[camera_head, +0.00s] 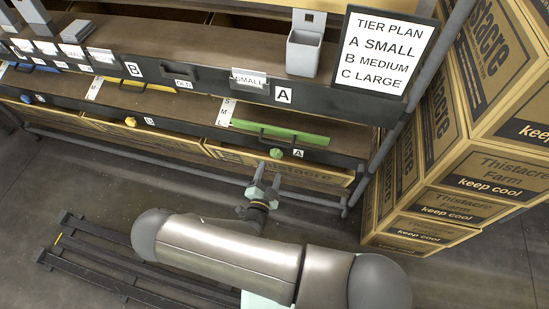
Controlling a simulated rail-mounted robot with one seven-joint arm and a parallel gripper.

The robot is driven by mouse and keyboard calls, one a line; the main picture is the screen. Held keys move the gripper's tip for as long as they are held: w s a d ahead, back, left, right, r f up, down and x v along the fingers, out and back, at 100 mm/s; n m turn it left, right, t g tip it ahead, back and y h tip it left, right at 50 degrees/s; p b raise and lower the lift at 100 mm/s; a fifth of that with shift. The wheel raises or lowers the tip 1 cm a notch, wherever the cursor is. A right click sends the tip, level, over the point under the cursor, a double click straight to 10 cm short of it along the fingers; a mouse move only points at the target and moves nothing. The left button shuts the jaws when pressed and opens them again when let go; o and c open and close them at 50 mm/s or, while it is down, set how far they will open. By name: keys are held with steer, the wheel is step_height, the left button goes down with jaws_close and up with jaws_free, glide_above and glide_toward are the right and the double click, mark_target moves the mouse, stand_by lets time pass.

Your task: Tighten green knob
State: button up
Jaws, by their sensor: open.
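The green knob (276,153) is small and round and sits on the front edge of the lower shelf, just left of a white "A" label (298,153). A long green bar (281,133) lies on the shelf above and behind it, with a dark handle in front. My gripper (268,169) points up toward the knob from just below it in the picture. Its two fingers are spread apart, and nothing shows between them. The gap between fingertips and knob is too small to judge.
A yellow knob (130,122) and yellow bar (134,86) are further left. Cartons (279,171) stand under the shelf. Stacked boxes (440,205) rise close on the right beside a rack post. A tier plan sign (380,52) hangs top right. A dark pallet (120,265) lies on the floor.

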mark_target(275, 156)
steer(key=x, duration=0.7)
steer(key=shift+w+b, duration=0.1)
steer(key=shift+b, duration=0.2)
steer(key=c, duration=1)
